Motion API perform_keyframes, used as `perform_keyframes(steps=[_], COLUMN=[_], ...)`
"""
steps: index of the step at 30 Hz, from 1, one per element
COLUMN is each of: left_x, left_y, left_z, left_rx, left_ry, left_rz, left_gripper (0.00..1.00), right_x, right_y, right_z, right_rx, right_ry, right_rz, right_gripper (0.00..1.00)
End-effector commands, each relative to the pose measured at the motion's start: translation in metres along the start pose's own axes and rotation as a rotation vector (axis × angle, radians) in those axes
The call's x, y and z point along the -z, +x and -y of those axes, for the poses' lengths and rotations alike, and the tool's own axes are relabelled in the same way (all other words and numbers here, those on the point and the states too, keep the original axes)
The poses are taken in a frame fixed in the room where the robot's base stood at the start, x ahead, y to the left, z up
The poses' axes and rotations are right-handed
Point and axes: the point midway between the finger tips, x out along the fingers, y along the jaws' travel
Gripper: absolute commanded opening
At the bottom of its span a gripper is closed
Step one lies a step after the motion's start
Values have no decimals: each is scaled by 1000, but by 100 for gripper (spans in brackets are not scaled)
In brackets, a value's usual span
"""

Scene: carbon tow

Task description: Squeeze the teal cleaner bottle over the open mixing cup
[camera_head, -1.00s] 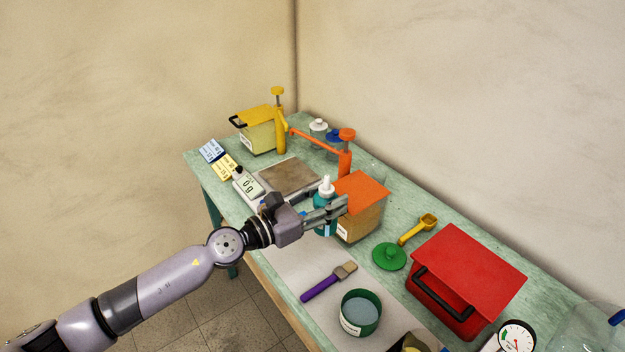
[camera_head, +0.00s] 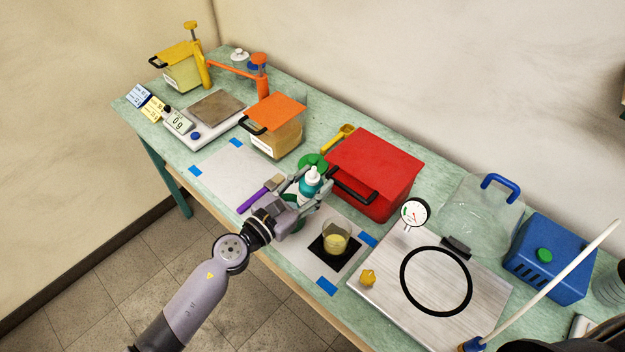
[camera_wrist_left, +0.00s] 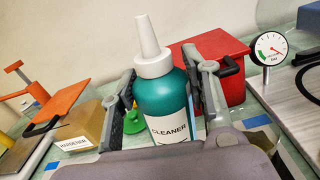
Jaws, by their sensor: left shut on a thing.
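The teal cleaner bottle (camera_head: 310,187), with a white cap and nozzle, is upright in my left gripper (camera_head: 306,181). In the left wrist view, the bottle (camera_wrist_left: 162,92) stands between the two fingers, its CLEANER label facing the camera and its nozzle pointing up. My left gripper is shut on it. The open mixing cup (camera_head: 335,239), clear with a yellowish content, stands on a black square to the right of and nearer than the bottle. The bottle is not over the cup. My right gripper is not recognisable in these views.
A red box (camera_head: 375,165) stands just behind the bottle. A purple-handled brush (camera_head: 258,194) lies left of my gripper. A hardener container (camera_head: 275,135) and a scale (camera_head: 203,118) are farther left. A metal plate with a black ring (camera_head: 420,270) lies right of the cup.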

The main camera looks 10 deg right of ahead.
Motion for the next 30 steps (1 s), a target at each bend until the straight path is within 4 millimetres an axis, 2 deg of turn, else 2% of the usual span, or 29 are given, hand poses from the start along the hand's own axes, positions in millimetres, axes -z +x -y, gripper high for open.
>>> perform_keyframes(steps=[1,6,18,28,29,30], left_x=[7,15,30,49,47,43], left_y=[0,0,0,0,0,0], left_z=[-3,-16,-43,-47,-48,-48], left_rx=[0,0,-1,-2,-2,-2], left_ry=[62,329,915,1450,1474,1463], left_rz=[1,2,2,2,2,1], left_gripper=[0,0,0,0,42,39], right_x=[2,4,-6,-12,-12,-12], right_y=[11,32,80,118,116,112], right_z=[3,8,2,1,1,1], right_rx=[4,9,1,-1,-1,-1], right_ry=[2,4,-1,-2,-2,-2], right_rz=[-5,-11,-2,1,2,3], right_gripper=[40,40,40,40,40,40])
